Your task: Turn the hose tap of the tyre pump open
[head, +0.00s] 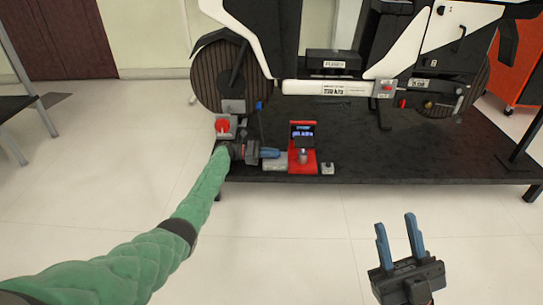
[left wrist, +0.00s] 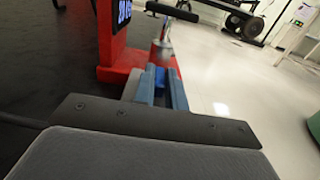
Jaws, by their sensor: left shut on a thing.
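The tyre pump (head: 303,166) is a red unit with an upright dark display, at the front edge of the black platform. Its red base also shows in the left wrist view (left wrist: 112,73). A grey metal tap-like part with a dark crossbar (left wrist: 161,52) stands on it; I take it for the hose tap. My left gripper (head: 270,153) reaches it from the left, its blue fingers (left wrist: 161,86) close together and shut on a part of the tap low down. The exact contact is hard to see. My right gripper (head: 395,223) is open and empty, well in front of the platform.
A light grey block (head: 275,163) lies under my left fingers. A red knob on a pale box (head: 223,126) is left of them. A small grey item (head: 327,168) sits right of the pump. The motorcycle's wheel (head: 232,77) stands behind. The front floor is clear.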

